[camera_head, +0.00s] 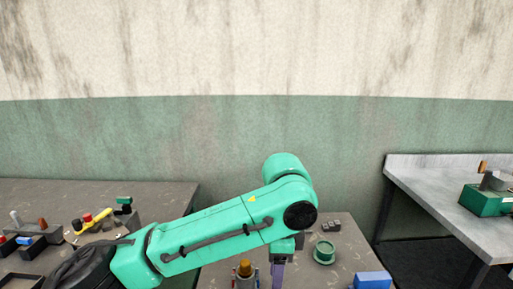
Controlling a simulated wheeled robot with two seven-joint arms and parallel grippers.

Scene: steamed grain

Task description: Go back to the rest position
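My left arm comes in from the lower left and reaches across the middle of the view. Its wrist bends down over the middle table, and my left gripper (278,275) points down at the bottom edge. Its fingertips are cut off by the frame, so I cannot tell whether it is open or holds something. My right gripper is not in view.
The middle table (335,238) bears a green round piece (324,252), a blue block (373,280), a small dark block (331,226) and an orange-topped part (245,268) beside my gripper. The left table (160,195) holds several tools. The right table (430,180) bears a green box (484,201).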

